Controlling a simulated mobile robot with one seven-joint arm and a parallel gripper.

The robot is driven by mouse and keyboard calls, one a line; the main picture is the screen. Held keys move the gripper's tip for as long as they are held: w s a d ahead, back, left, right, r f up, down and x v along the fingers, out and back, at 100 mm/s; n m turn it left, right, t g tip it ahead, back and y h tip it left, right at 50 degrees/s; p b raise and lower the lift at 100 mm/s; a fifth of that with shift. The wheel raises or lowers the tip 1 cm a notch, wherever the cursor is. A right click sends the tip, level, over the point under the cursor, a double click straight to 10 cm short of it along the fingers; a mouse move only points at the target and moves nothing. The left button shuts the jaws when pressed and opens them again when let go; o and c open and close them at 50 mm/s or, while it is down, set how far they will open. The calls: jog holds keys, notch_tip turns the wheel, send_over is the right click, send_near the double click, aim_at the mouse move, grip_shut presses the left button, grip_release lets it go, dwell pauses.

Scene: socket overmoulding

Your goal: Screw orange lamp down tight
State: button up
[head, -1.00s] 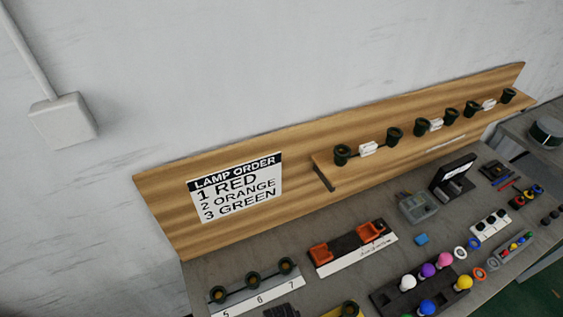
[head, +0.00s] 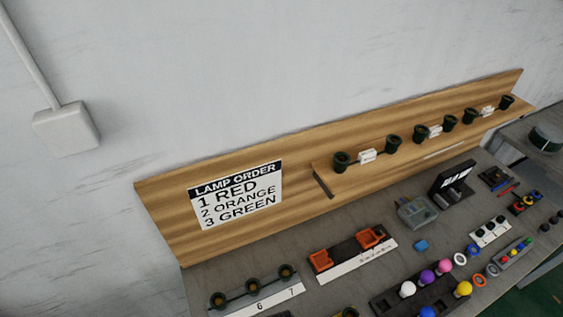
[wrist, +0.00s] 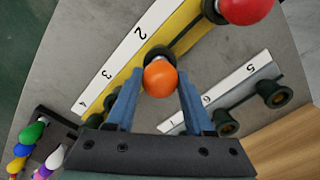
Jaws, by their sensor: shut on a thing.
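The orange lamp (wrist: 160,78) is between the fingertips of my gripper (wrist: 160,88) in the wrist view. The gripper is shut on it. A dark socket (wrist: 160,54) of the yellow strip (wrist: 188,42) shows right behind the lamp; the lamp hides most of it, and I cannot tell how deep the lamp sits. A red lamp (wrist: 247,8) stands over the strip at the upper right, cut by the picture edge. My gripper is not in the head view, where only a bit of the yellow strip shows at the bottom edge.
A strip with empty sockets (wrist: 228,122), numbered 5 to 7, lies to the right of my gripper. Spare bulbs (wrist: 32,132) stand in a dark rack at lower left. A lamp order sign (head: 238,194) on the wooden board reads red, orange, green.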

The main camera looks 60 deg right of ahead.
jog(key=shift+m, duration=1.1)
jog(key=m, duration=0.4)
jog(key=shift+m+p, duration=0.3)
jog(key=shift+p, duration=0.05)
jog(key=o, duration=1.2)
